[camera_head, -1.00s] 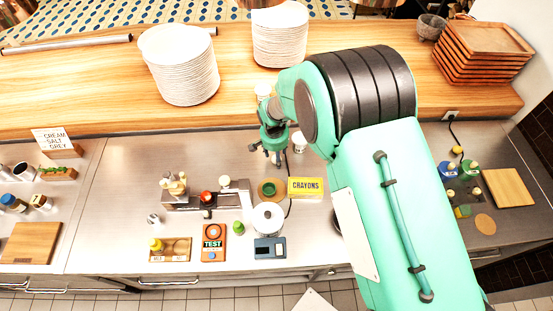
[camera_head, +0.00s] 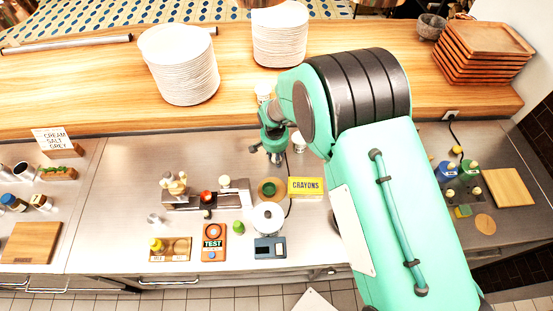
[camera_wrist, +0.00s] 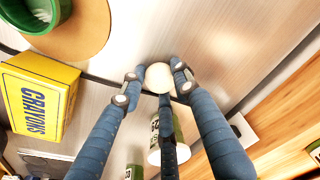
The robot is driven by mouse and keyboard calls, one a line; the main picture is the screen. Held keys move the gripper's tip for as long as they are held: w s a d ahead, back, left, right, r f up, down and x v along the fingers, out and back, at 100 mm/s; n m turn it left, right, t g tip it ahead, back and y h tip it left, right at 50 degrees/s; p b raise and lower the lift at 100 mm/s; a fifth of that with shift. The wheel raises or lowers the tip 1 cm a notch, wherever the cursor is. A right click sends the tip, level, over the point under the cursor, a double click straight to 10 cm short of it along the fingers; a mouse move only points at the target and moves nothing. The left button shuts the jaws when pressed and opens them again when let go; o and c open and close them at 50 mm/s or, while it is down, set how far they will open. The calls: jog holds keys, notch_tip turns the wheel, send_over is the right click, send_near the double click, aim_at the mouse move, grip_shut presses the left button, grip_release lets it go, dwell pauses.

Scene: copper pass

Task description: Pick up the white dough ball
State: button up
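The white dough ball (camera_wrist: 158,76) shows in the wrist view, framed by the tips of my three blue-grey fingers. My gripper (camera_wrist: 157,82) appears shut on it, with fingertips against its left, right and near sides. Whether the ball is clear of the counter is hard to tell. In the head view my gripper (camera_head: 270,156) is over the steel counter, behind the yellow crayons box, and the ball cannot be made out there.
The yellow crayons box (camera_wrist: 40,95) and a green cup (camera_wrist: 42,12) on a round brown board (camera_wrist: 85,35) are at left. A white cup with a green label (camera_head: 299,142) stands close to my gripper. A dark cable crosses the counter. Plate stacks (camera_head: 180,65) stand on the wooden shelf.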

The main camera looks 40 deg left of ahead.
dwell(0.3)
notch_tip(320, 180, up, 10)
dwell(0.7)
jog(key=shift+a, duration=0.1)
dwell(0.4)
